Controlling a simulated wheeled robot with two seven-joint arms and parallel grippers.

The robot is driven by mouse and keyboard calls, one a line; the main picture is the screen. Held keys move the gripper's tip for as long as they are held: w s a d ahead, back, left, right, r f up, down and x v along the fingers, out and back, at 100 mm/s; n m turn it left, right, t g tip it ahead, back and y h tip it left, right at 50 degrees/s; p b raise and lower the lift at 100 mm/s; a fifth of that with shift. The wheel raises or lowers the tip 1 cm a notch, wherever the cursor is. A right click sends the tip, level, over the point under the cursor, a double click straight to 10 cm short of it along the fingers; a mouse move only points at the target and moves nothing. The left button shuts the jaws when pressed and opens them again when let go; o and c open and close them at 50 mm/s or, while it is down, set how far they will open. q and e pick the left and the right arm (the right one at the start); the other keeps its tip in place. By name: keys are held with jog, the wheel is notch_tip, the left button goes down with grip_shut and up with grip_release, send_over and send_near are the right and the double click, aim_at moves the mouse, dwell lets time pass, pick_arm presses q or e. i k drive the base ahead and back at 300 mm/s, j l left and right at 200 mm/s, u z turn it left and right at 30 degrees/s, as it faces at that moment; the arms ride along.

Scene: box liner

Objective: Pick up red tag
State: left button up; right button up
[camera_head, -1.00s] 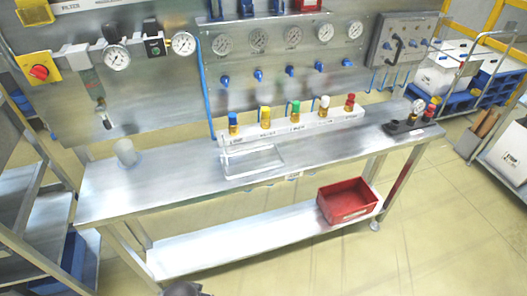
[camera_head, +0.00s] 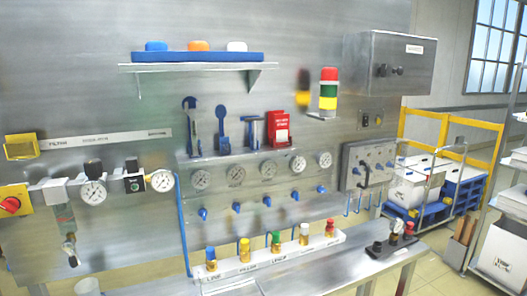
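A red tag (camera_head: 278,130) with white print hangs upright on the metal wall panel in the head view. It is at the right end of a row of blue-handled tools, above the row of round gauges. Neither of my grippers shows in the head view.
A metal bench (camera_head: 345,272) runs below the panel. On it stands a white rack (camera_head: 285,262) with several coloured-cap bottles. A shelf (camera_head: 195,66) with blue, orange and white caps juts out above the tools. A red-yellow-green stack light (camera_head: 328,90) stands right of the tag.

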aim_at(281, 121)
jog(key=i+l, duration=0.1)
jog(key=l, duration=0.3)
jog(key=i+l+u, duration=0.1)
jog(key=l, duration=0.35)
jog(key=i+l, duration=0.15)
jog(key=l, duration=0.25)
jog(key=i+l+u, duration=0.15)
jog(key=l, duration=0.3)
jog(key=i+l+u, duration=0.3)
jog(key=l, duration=1.05)
jog(key=l+u, duration=0.3)
jog(key=l, duration=1.05)
